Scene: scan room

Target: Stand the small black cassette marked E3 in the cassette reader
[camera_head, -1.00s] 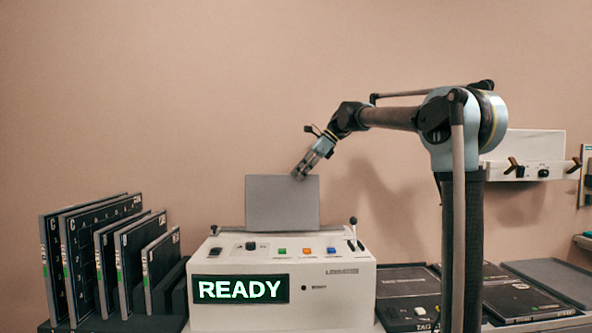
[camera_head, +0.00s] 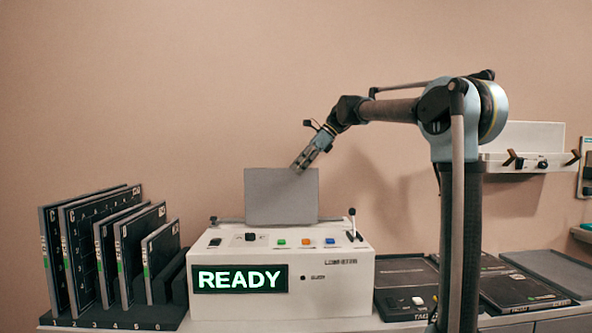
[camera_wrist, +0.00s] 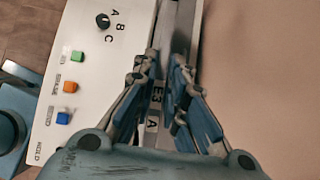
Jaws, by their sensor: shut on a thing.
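The cassette marked E3 (camera_head: 281,197) shows as a grey flat panel standing upright at the top of the cassette reader (camera_head: 345,285). The reader's screen reads READY. The cassette's lower edge is at the reader's top slot; how deep it sits is hidden.
A rack (camera_head: 115,318) with several upright dark cassettes stands left of the reader. Flat dark cassettes (camera_head: 405,300) lie on the counter at right. A wall shelf with hooks (camera_head: 530,163) is behind my arm. The reader's top has coloured buttons, a knob and a lever (camera_head: 352,222).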

